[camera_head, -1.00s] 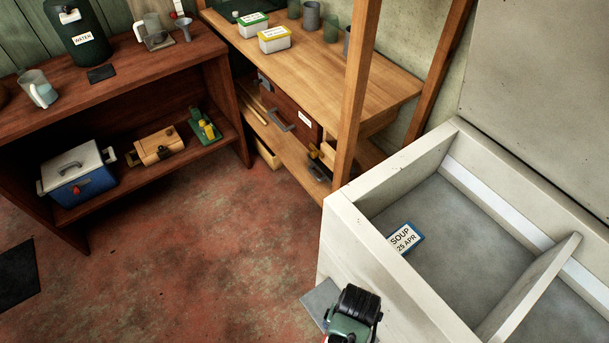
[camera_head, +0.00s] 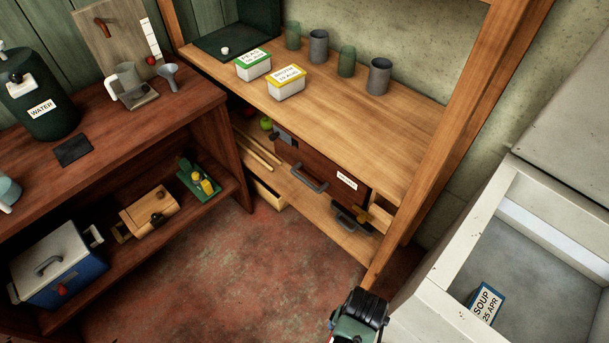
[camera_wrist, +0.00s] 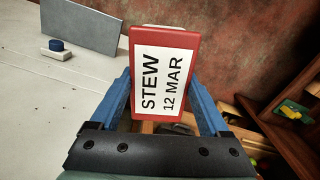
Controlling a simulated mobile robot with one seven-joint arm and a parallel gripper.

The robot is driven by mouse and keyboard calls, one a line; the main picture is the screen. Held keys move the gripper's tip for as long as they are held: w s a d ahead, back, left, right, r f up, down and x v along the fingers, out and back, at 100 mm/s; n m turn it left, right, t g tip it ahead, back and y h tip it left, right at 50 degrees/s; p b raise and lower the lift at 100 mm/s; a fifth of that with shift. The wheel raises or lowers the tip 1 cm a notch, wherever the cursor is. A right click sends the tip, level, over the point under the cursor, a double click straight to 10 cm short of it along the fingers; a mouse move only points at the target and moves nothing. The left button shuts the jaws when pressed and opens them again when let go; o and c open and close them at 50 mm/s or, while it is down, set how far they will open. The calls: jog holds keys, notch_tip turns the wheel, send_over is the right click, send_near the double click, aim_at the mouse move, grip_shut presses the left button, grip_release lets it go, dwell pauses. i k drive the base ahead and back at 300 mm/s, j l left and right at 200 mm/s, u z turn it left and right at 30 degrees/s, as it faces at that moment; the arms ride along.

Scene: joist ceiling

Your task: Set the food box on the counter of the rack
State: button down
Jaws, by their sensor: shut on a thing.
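The food box (camera_wrist: 165,72) is red with a white label reading STEW 12 MAR. In the wrist view my gripper (camera_wrist: 165,98) is shut on it, a blue finger on each side. In the head view only the top of my wrist shows at the bottom edge; the held box cannot be made out there. The rack (camera_head: 440,170) is a light wood frame at the back, and its counter (camera_head: 345,125) lies beyond my gripper, up and to the left in the picture.
On the counter stand a green-lidded box (camera_head: 253,64), a yellow-lidded box (camera_head: 286,83) and several cups; its front right part is bare. A rack post (camera_head: 470,125) rises at its right. An open chest (camera_head: 440,295) holding a SOUP box (camera_head: 486,303) is at right.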

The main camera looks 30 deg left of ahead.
aim_at(330, 112)
jog(key=i+j+z, duration=0.15)
jog(key=j, duration=0.45)
jog(key=i+j+z, duration=0.15)
jog(key=j, duration=0.5)
jog(key=j+z, duration=0.15)
jog(key=j, duration=0.5)
